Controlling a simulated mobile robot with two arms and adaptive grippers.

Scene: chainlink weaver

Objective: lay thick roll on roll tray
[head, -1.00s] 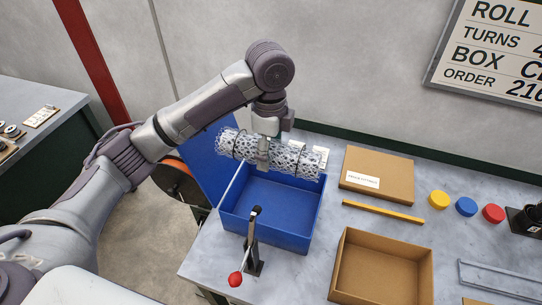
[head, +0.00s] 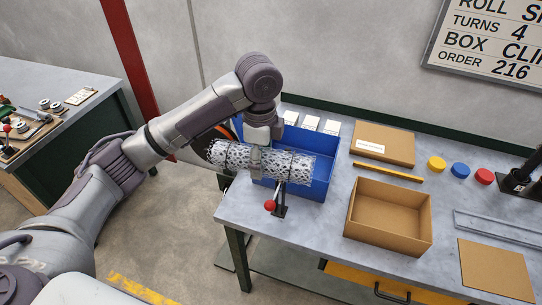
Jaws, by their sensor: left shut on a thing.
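The thick roll (head: 287,167) is a grey wire-mesh cylinder with dark ties around it. My left gripper (head: 257,162) is shut on the middle of the roll, which lies sideways in the grip, nearly level. The blue tray (head: 322,177), which looks like the roll tray, stands on the bench behind and below the roll. The roll covers much of the tray's front and left side in the picture. The roll appears held above the bench, its left end past the tray's left side. My right gripper is not in view.
A red-knobbed lever (head: 270,206) stands just in front of the blue tray. An open cardboard box (head: 390,253), a flat closed carton (head: 384,146) and a yellow bar (head: 388,172) lie to the right. Several white cards (head: 311,123) stand behind the tray.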

